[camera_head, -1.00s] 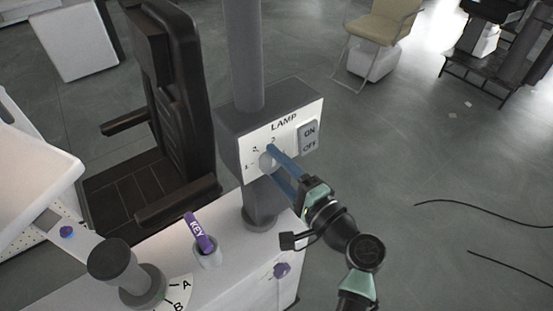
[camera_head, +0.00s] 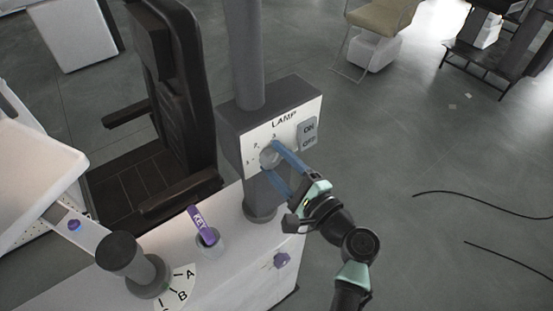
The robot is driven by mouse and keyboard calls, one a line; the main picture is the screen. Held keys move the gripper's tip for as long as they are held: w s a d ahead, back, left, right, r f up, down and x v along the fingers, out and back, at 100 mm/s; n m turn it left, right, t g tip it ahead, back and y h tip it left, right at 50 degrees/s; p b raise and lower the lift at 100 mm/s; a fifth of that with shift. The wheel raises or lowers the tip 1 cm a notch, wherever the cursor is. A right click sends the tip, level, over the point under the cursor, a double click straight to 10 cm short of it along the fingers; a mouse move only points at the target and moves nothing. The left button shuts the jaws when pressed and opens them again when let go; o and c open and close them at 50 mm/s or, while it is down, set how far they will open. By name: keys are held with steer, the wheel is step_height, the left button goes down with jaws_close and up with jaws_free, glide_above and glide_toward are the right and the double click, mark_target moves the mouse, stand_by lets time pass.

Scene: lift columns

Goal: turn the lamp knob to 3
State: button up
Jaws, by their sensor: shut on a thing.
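The lamp box (camera_head: 290,128) is mounted on a grey column, its white face marked LAMP. A round grey knob (camera_head: 269,155) sits on the face, with small number marks around its left and upper side. My gripper (camera_head: 271,160) reaches in from the lower right, its two blue fingers shut on the knob, one above and one below. The knob's pointer cannot be made out, so its setting is unclear.
An ON/OFF switch (camera_head: 308,133) is right of the knob on the same face. Below stand a purple KEY tag (camera_head: 203,226) in a grey holder and a dark lever knob (camera_head: 123,252) beside an A/B dial (camera_head: 179,290). A black chair (camera_head: 170,110) is behind left.

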steer(key=shift+f, duration=0.1)
steer(key=o, duration=1.4)
steer(key=shift+c, duration=0.2)
steer(key=b+v, duration=0.4)
steer(key=v, duration=0.9)
